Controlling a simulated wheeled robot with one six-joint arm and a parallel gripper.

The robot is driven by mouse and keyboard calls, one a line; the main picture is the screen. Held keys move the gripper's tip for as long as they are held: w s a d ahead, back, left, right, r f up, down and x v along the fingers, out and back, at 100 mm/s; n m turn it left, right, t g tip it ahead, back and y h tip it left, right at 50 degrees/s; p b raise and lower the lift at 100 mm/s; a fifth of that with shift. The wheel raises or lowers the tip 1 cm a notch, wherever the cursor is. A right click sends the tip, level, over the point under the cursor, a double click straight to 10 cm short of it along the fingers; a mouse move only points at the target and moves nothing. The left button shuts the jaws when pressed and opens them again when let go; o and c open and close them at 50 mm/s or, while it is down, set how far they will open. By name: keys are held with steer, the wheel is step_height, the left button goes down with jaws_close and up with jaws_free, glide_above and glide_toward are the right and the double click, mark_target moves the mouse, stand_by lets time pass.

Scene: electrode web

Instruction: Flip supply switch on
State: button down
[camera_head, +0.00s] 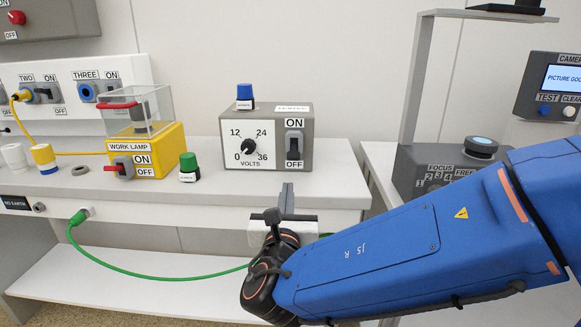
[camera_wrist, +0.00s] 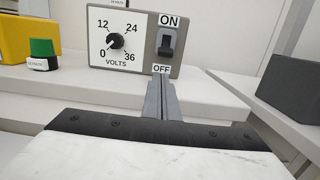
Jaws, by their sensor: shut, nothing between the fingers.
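The supply is a grey box with a white face (camera_head: 266,142), standing on the bench. Its dark switch (camera_head: 294,144) sits at the right of the face, between an ON label above and an OFF label below. The switch (camera_wrist: 167,42) also shows in the wrist view; I cannot tell surely which way its lever is tipped. The round voltage dial (camera_head: 248,147) is left of it, near 0. My gripper (camera_head: 287,188) is shut and empty, in front of and below the box. In the wrist view my fingertips (camera_wrist: 161,79) appear just under the OFF label, apart from the switch.
A yellow work lamp box (camera_head: 146,150) with a clear cover and a green-topped block (camera_head: 188,167) stand left of the supply. A blue-topped block (camera_head: 244,97) is on top of it. A grey camera stand (camera_head: 408,90) rises at the right, beyond a gap between benches.

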mark_target(290, 155)
steer(key=shift+w, duration=0.1)
steer(key=shift+w+d+r, duration=0.1)
steer(key=shift+w+r, duration=0.05)
steer(key=shift+w, duration=1.45)
steer(key=shift+w+d+r, duration=0.1)
steer(key=shift+w, duration=1.55)
steer(key=shift+w+d+r, duration=0.1)
steer(key=shift+w+r, duration=0.05)
steer(key=shift+w, duration=1.45)
steer(key=shift+s+a+r+g, duration=0.1)
steer(key=shift+s+r+g, duration=0.15)
steer(key=shift+r+g, duration=0.3)
steer(key=shift+s+r+g, duration=0.3)
steer(key=shift+r+g, duration=0.5)
steer(key=shift+g, duration=0.45)
step_height(290, 155, up, 3)
steer(key=g, duration=0.4)
steer(key=shift+s+f, duration=0.1)
steer(key=shift+r, duration=0.2)
steer(key=shift+r, duration=0.6)
